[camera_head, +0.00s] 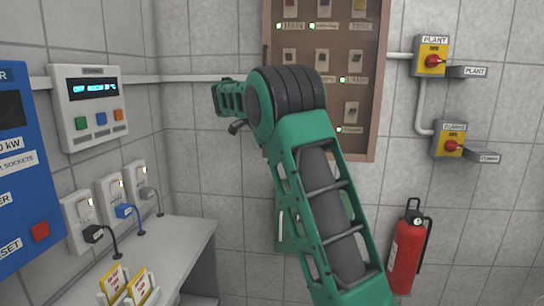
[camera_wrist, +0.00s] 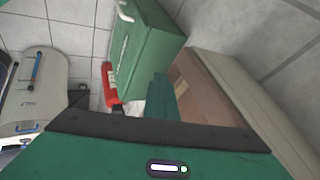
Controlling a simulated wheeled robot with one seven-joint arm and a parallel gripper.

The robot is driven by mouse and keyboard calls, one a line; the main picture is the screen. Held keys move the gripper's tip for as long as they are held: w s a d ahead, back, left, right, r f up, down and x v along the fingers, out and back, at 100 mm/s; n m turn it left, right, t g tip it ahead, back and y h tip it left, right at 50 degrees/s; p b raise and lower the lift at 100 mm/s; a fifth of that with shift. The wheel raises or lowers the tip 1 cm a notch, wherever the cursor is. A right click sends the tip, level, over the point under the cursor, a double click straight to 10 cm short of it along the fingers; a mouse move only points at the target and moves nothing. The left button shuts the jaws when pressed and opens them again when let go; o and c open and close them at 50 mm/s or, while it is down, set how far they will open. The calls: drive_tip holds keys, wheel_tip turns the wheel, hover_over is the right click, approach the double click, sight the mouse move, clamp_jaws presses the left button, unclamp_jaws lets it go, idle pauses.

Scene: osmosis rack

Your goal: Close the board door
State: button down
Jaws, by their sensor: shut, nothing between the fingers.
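The board (camera_head: 368,100) is a brown-framed panel on the back wall, with rows of small switches, labels and lit green lamps. My arm hides its lower left part. A small dark piece shows on its left edge. I cannot clearly make out the door or its angle. In the wrist view a brown box face with a pale side (camera_wrist: 205,85) stands right of centre; it may be the board. My gripper (camera_wrist: 163,97) is shut and empty, and shows as a teal shape beside that brown face. Contact cannot be told. In the head view the far end of my arm is left of the board.
A green cabinet (camera_wrist: 150,45) is beside the brown face in the wrist view. A fire extinguisher (camera_head: 408,250) hangs at lower right. A controller (camera_head: 92,105), sockets and a counter (camera_head: 180,255) are on the left.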

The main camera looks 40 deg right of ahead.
drive_tip(key=shift+d+r, duration=0.25)
drive_tip(key=shift+d, duration=0.5)
drive_tip(key=shift+w+a, duration=0.1)
drive_tip(key=shift+a, duration=0.05)
drive_tip(key=s+a+r, duration=0.4)
drive_tip(key=a+r, duration=0.3)
drive_tip(key=a, duration=0.2)
drive_tip(key=shift+a+r, duration=0.2)
drive_tip(key=shift+a, duration=0.2)
